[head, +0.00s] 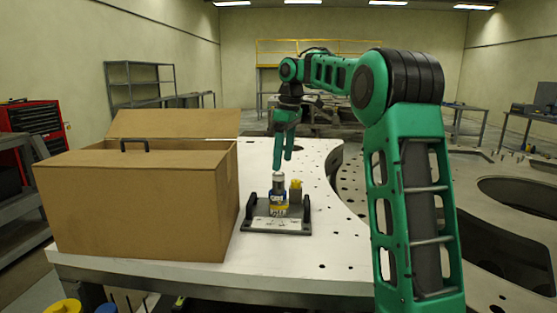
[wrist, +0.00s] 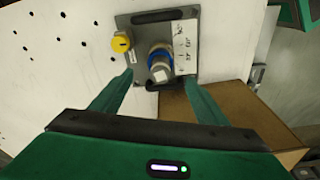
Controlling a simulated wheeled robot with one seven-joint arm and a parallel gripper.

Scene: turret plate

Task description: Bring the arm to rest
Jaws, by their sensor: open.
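My gripper (head: 282,158) hangs from my green arm over the white plate, pointing down. Its two fingers are apart and nothing is between them. In the wrist view my gripper (wrist: 158,84) also shows both green fingers spread. Just below the fingertips stands a blue-banded bottle-like piece (head: 279,197) with a pale top, upright on a grey panel (head: 257,224). The same piece (wrist: 160,62) shows in the wrist view between and beyond the fingertips. I cannot tell if the fingertips touch it.
A yellow knob (head: 296,186) sits beside the piece on the panel, which has dark handles. A large cardboard box (head: 140,205) with a raised flap stands left on the white perforated table (head: 300,255). Shelves (head: 140,88) stand behind.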

